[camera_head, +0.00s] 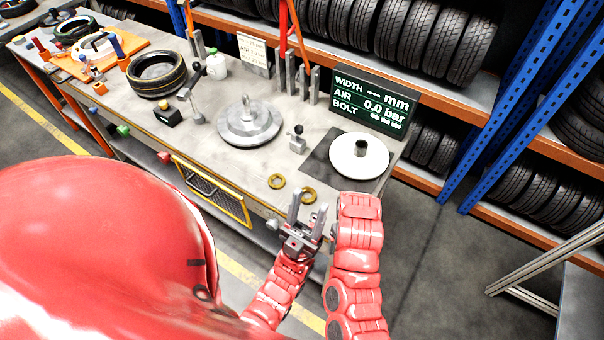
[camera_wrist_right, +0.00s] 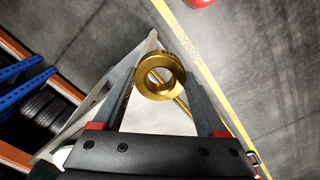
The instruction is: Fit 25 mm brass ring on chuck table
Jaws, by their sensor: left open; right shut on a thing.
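Two brass rings (camera_head: 277,181) (camera_head: 308,195) show at the front edge of the bench; which size each is cannot be read. My left gripper (camera_head: 308,204) is open, fingers up, at the bench edge, its fingers either side of the right-hand ring in the picture; contact cannot be told. My right gripper (camera_wrist_right: 164,84) is shut on a thick brass ring (camera_wrist_right: 160,82) at its fingertips. In the head view my right gripper is hidden behind its own arm. A white round disc with a dark centre post (camera_head: 346,164) sits on a dark plate. A stepped grey round table (camera_head: 238,132) stands left of it.
A sign with WIDTH, AIR and BOLT lines (camera_head: 371,101) stands behind the disc. A small grey knobbed block (camera_head: 298,143) sits between the round pieces. A tyre (camera_head: 157,75) and small tools lie farther left. Tyre racks (camera_head: 430,80) stand behind. Bare bench (camera_head: 235,165) lies in front.

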